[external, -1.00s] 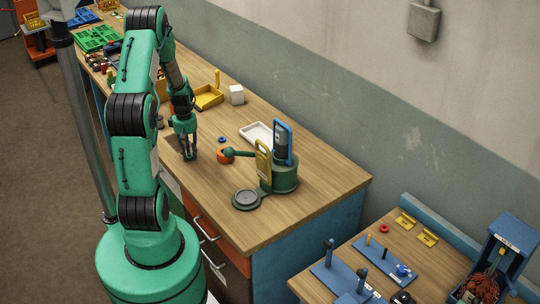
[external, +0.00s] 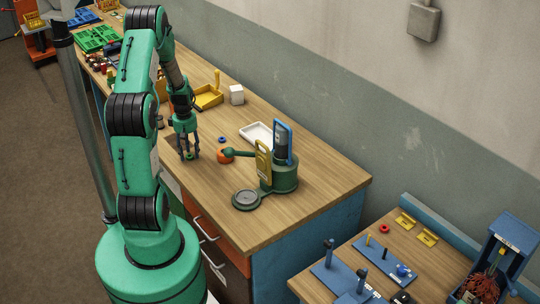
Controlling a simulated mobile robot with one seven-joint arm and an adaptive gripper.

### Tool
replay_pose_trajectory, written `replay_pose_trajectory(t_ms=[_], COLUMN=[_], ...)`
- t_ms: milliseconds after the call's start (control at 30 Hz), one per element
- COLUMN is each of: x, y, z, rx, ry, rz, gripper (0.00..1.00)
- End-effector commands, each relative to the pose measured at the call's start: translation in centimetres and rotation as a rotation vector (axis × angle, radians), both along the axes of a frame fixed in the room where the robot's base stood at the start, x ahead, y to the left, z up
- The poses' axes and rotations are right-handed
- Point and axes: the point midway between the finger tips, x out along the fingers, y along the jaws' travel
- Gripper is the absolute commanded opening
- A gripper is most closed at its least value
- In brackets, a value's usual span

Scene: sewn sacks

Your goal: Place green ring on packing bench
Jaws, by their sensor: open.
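The packing bench (external: 310,205) is the long wooden-topped bench running away from the front right. My gripper (external: 189,155) is low over the bench's near edge, left of the orange part, with its fingers spread apart. A small green ring (external: 189,156) shows at bench-top level between and below the fingertips. The fingers partly hide it, and I cannot tell whether any finger touches it.
A green fixture (external: 285,178) with yellow and blue frames stands right of my gripper, with an orange part (external: 225,155) and a small blue ring (external: 222,139) near it. A white tray (external: 257,133) and yellow bin (external: 209,97) lie behind. The bench's front right is clear.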

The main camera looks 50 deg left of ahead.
Motion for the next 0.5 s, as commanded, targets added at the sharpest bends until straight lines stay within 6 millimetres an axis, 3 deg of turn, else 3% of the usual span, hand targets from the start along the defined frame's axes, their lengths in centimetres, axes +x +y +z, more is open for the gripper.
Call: replay_pose_trajectory(t_ms=[500], x=[0.1], y=[0.1], z=[7.5], rx=[0.002], ry=[-0.002], rz=[0.0], gripper=[0.45])
